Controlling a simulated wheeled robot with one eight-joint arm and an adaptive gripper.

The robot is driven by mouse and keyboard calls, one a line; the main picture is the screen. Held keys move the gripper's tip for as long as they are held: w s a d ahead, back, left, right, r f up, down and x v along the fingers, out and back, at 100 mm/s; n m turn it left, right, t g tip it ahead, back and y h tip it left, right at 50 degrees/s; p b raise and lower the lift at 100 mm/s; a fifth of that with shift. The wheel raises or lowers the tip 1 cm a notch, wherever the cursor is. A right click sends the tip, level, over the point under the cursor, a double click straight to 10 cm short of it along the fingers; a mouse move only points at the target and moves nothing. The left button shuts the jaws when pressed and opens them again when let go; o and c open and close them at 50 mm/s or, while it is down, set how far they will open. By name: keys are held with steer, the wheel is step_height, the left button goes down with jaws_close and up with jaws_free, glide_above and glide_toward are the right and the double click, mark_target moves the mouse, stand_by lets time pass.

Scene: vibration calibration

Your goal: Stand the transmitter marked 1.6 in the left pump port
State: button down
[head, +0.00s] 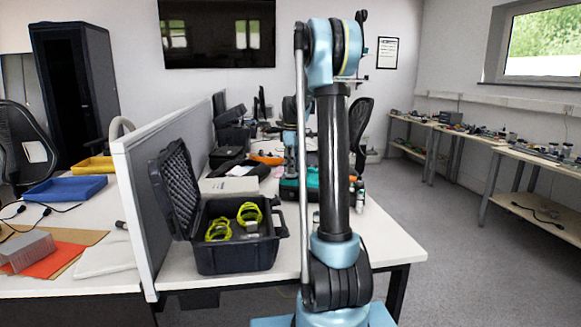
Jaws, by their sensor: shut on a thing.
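My arm rises through the middle of the head view and covers part of the table behind it. I cannot make out my gripper or its fingertips; the arm's far end is hidden behind its own links. I cannot pick out the transmitter marked 1.6, nor a pump with a left port. An open black case (215,262) stands on the near white table (385,248), left of my arm. Yellow-green coiled items (218,230) and a small grey item lie in it, with no readable marks.
A grey divider (140,205) runs along the table's left side. Behind the case lie a pale flat box (229,186) and more dark cases. Small bottles (360,195) stand right of my arm. Benches (545,160) line the right wall; the floor between is clear.

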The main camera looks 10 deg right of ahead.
steer(key=shift+f, duration=0.2)
stand_by(0.6)
steer(key=c, duration=1.3)
jaws_free()
